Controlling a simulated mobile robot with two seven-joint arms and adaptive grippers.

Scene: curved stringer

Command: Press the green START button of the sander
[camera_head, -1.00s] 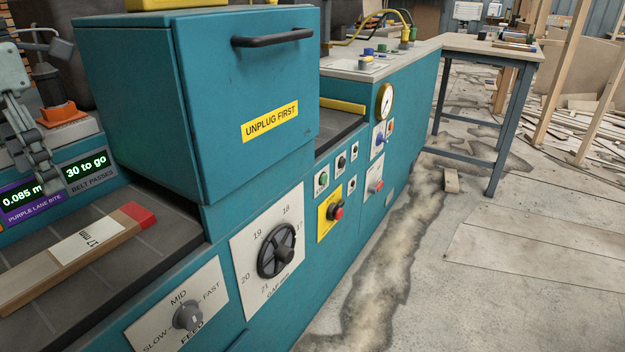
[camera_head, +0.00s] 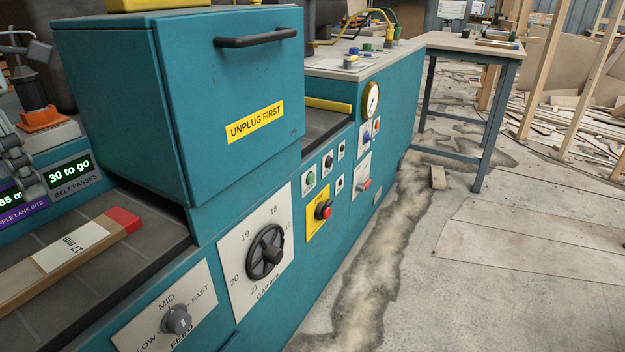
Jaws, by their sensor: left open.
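The teal sander (camera_head: 225,165) fills the left and middle of the head view. Its small green button (camera_head: 311,179) sits on a white plate on the front face, above the yellow emergency-stop plate; its lettering is too small to read. My left gripper (camera_head: 20,168) shows as grey finger links at the left edge, partly cut off by the frame, in front of the displays. It is open and far to the left of the green button, not touching it. My right gripper is not in view.
A red mushroom button (camera_head: 323,210) sits just below the green one. The black gap handwheel (camera_head: 266,251) and grey feed knob (camera_head: 176,319) are to the left. A red-ended board (camera_head: 75,247) lies on the infeed bed.

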